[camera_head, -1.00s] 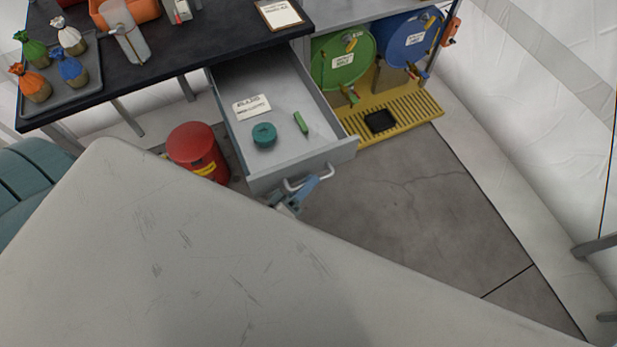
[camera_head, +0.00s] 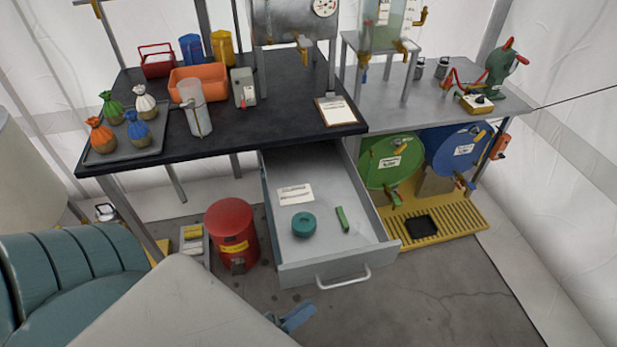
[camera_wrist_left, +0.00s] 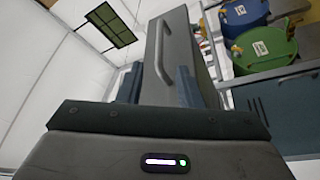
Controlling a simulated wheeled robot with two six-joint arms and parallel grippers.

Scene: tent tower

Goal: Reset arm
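The grey drawer (camera_head: 335,268) under the black-topped bench is pulled open. Its pale bar handle (camera_head: 343,278) is on the front. The drawer holds a teal round tin (camera_head: 304,225), a small green block (camera_head: 342,219) and a white label card (camera_head: 295,193). Only the blue fingertips of my left gripper (camera_head: 297,318) show in the head view, below and left of the handle and apart from it. In the left wrist view my left gripper (camera_wrist_left: 158,86) has its two blue fingers spread, with nothing held. The drawer handle (camera_wrist_left: 162,52) shows beyond them. My right gripper is not in view.
A red bin (camera_head: 232,228) stands left of the drawer. The bench (camera_head: 250,128) carries a tray of small sacks, an orange bin and a clipboard. The floor at the right front is clear.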

